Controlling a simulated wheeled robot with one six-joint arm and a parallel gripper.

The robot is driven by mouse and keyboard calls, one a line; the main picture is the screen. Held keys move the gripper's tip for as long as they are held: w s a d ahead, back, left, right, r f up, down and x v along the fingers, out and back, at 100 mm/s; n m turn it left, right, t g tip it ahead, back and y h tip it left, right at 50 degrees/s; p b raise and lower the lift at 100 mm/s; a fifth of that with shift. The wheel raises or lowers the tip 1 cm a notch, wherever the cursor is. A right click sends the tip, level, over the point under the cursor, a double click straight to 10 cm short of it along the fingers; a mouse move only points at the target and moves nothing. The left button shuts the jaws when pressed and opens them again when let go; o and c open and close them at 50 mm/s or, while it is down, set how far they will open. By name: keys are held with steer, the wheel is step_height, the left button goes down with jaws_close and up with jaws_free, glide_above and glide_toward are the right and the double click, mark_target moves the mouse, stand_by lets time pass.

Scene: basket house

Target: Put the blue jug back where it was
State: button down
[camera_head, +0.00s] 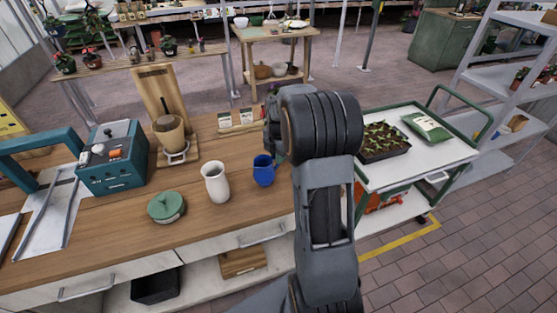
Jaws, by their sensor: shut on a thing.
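The blue jug (263,172) is upright at the right part of the wooden counter (230,205), to the right of a white vase (215,182). My gripper (277,152) is at the jug's upper right side, shut on it. My own arm hides most of the gripper, and the fingertips do not show clearly. I cannot tell whether the jug's base touches the counter or is slightly above it.
A green lidded pot (166,207) stands left of the vase. A teal machine (112,160) and a wooden stand (160,100) are farther left. Seed packets (238,119) stand at the back. A trolley (455,152) with a seedling tray (382,142) is to the right.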

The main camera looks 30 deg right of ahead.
steer(key=shift+f, duration=1.15)
steer(key=shift+f, duration=0.1)
steer(key=shift+f, duration=0.1)
steer(key=c, duration=1.1)
jaws_free()
steer(key=shift+c, duration=0.2)
